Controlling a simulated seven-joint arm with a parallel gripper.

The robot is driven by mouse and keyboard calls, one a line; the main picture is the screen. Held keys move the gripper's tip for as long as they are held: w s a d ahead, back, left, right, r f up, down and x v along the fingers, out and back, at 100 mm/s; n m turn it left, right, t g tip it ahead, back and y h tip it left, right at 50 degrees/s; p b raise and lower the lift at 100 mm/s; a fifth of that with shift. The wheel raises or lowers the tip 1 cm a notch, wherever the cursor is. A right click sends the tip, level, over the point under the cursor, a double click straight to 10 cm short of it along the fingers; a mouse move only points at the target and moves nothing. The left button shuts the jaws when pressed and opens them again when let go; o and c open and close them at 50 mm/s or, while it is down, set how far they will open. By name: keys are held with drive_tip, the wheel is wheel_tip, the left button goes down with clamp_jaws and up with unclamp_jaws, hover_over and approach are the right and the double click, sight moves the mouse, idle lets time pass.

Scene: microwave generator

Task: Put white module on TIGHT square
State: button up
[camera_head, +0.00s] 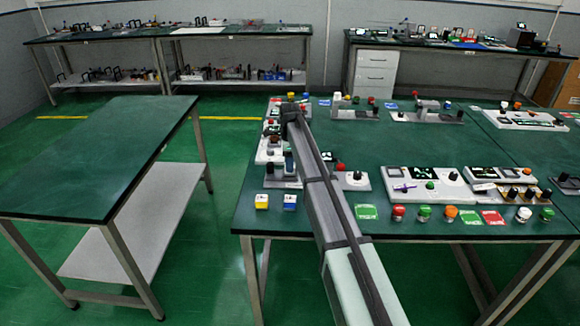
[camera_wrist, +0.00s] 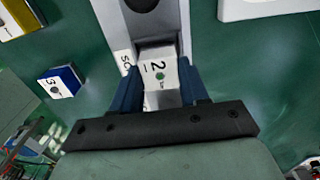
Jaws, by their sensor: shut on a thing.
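The white module (camera_wrist: 160,76), marked "2" with a green spot, is between the blue fingers of my gripper (camera_wrist: 157,88) in the wrist view. My gripper is shut on it. The module is at the near end of a grey fixture (camera_wrist: 185,22) with pale side rails. I cannot tell whether it rests in the fixture or is held just above it. Part of a white label with letters shows left of the module; the word TIGHT is not readable. In the head view my gripper (camera_head: 288,168) is low over the table's left side, and the module cannot be made out there.
A blue module (camera_wrist: 60,82) marked "3" and a yellow module (camera_wrist: 18,18) lie left of the fixture; in the head view they sit near the front edge. A control panel (camera_head: 425,186) and several coloured buttons stand to the right. An empty green table (camera_head: 100,150) is at left.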

wheel_tip(320, 180, up, 8)
drive_tip(key=s+d+f+n, duration=0.3)
drive_tip(key=s+d+n, duration=0.55)
drive_tip(key=s, duration=0.25)
drive_tip(key=s+d+f+n, duration=0.3)
drive_tip(key=s+d+n, duration=0.5)
drive_tip(key=s+n, duration=0.25)
drive_tip(key=s+d+m, duration=0.1)
drive_tip(key=s+d, duration=0.1)
drive_tip(key=d, duration=0.4)
drive_tip(key=w+d+r+m, duration=0.5)
drive_tip(key=w+r+m, duration=0.15)
drive_tip(key=m, duration=1.15)
drive_tip(key=shift+a+f, duration=0.15)
drive_tip(key=shift+f, duration=2.6)
drive_tip(key=shift+a+f, duration=0.1)
drive_tip(key=shift+f, duration=2.6)
